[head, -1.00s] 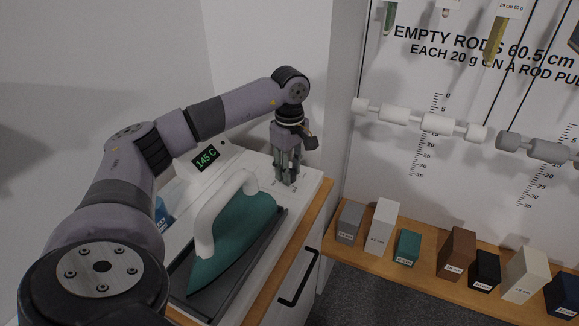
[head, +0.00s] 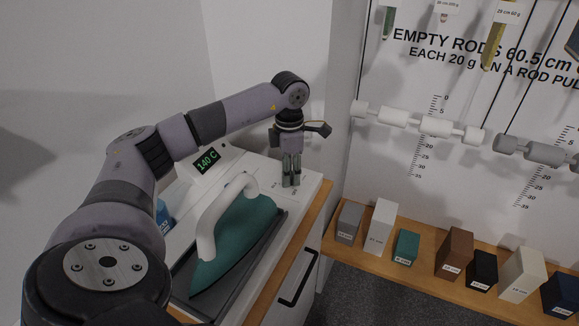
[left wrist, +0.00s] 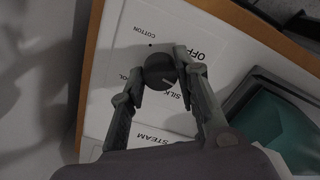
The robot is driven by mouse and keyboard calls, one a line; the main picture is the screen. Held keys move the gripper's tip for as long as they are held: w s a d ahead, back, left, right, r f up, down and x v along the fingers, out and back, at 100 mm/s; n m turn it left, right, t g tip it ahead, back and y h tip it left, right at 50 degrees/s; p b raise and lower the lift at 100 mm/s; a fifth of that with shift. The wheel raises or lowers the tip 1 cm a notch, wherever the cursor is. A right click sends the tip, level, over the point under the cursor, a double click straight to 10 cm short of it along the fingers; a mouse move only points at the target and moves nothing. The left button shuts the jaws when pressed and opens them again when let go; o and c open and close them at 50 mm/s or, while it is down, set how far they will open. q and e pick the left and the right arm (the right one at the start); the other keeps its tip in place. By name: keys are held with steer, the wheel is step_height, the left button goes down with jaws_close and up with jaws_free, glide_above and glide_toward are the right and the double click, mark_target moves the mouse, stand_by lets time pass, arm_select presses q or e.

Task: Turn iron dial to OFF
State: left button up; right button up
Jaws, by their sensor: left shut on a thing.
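My left gripper (head: 291,184) points straight down at the far end of the white iron station (head: 312,187). In the left wrist view its fingers are shut on the round dark grey dial (left wrist: 160,71), one on each side. The dial's light pointer mark faces between the SILK label (left wrist: 178,101) and the OFF label (left wrist: 198,57). COTTON, STEAM and a partly covered label also surround the dial. In the head view the fingers hide the dial. My right gripper is not in view.
A teal iron (head: 240,238) with a white handle rests on a dark tray beside the dial. A display (head: 207,160) reads 140 C. A wooden shelf (head: 375,256) with several labelled blocks stands to the right, below hanging rods (head: 435,127).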

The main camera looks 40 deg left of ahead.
arm_select(q)
steer(key=n, duration=0.5)
steer(key=shift+r+n+p, duration=0.1)
steer(key=shift+n+p, duration=0.2)
steer(key=shift+p, duration=0.1)
steer(key=n, duration=0.4)
steer(key=shift+n+p, duration=0.3)
steer(key=shift+n, duration=0.4)
steer(key=o, duration=1.2)
steer(key=shift+c, duration=0.2)
step_height(320, 180, up, 12)
